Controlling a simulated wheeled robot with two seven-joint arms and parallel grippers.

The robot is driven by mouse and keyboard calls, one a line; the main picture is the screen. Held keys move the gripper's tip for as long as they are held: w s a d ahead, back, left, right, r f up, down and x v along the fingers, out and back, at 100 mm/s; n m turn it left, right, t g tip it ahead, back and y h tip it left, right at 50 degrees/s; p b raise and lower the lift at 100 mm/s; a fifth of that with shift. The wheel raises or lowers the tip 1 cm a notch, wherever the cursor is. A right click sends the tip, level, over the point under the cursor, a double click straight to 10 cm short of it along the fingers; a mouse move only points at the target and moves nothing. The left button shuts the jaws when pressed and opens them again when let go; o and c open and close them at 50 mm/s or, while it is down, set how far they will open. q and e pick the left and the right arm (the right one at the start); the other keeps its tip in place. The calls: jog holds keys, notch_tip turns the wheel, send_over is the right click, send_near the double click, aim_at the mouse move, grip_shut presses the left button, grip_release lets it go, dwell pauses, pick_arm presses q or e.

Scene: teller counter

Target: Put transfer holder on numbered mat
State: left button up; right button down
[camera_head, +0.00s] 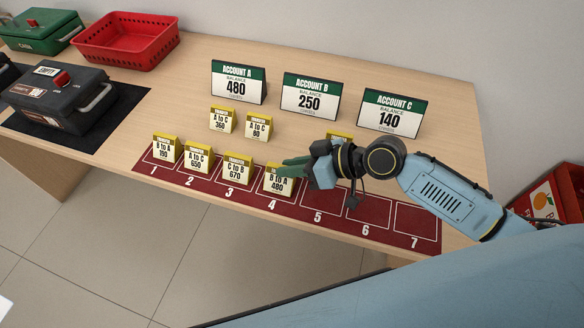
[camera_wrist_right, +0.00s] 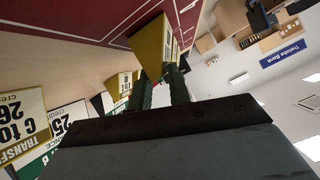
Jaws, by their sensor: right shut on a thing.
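The numbered mat (camera_head: 318,197) is dark red with white-outlined spaces 1 to 7. A yellow-topped transfer holder reading B to A 480 (camera_head: 278,185) is at space 4, upright. My right gripper (camera_head: 290,169) is shut on its upper part; in the right wrist view the green fingers meet the yellow holder (camera_wrist_right: 150,45). I cannot tell whether its base touches the mat. Holders B to A 190 (camera_head: 165,149), A to C 650 (camera_head: 198,157) and C to B 670 (camera_head: 237,169) stand on spaces 1, 2 and 3. My left gripper is not in view.
Holders A to C 360 (camera_head: 222,120) and A to C 80 (camera_head: 258,125) stand behind the mat. Another holder (camera_wrist_right: 20,125) is mostly hidden by my right arm. Account signs A (camera_head: 238,83), B (camera_head: 309,97) and C (camera_head: 391,113) stand farther back. Spaces 5 to 7 show no holders.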

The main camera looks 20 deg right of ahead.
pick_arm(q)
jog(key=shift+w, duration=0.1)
pick_arm(e)
jog(key=shift+f, duration=0.1)
jog(key=c, duration=1.3)
grip_release()
jog(key=shift+s+d+r, duration=0.2)
jog(key=shift+d+r, duration=0.05)
jog(key=shift+d, duration=0.15)
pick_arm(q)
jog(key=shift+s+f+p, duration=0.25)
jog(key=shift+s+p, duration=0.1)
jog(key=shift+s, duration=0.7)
pick_arm(e)
jog(key=shift+v, duration=5.5)
